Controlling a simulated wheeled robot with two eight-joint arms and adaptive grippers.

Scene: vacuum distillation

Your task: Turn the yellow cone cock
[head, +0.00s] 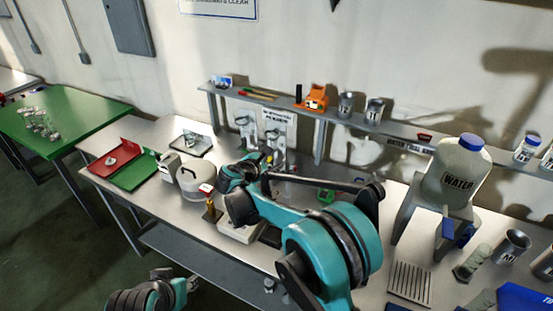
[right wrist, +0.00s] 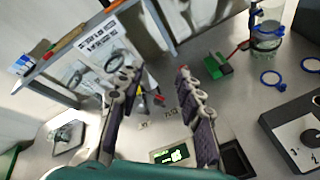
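My right gripper (right wrist: 157,78) is open, with its two dark jointed fingers apart and nothing held between them. Small valve parts (right wrist: 150,97) with yellow and red bits show beyond and between the fingers, near the bench top. They are too small to tell which is the yellow cone cock, and the fingers partly cover them. In the head view my right arm hides much of this area. A small yellow upright piece (head: 210,204) stands on a dark base left of the arm. My left gripper (head: 184,285) hangs low at the bottom left, clear of the bench.
A wall shelf (head: 340,118) runs behind the bench. A white WATER jug (head: 457,172) stands at right. A white round pot (head: 196,181), a red tray (head: 99,167) and a green tray (head: 134,174) lie left. A green block (right wrist: 217,66) lies right of the fingers.

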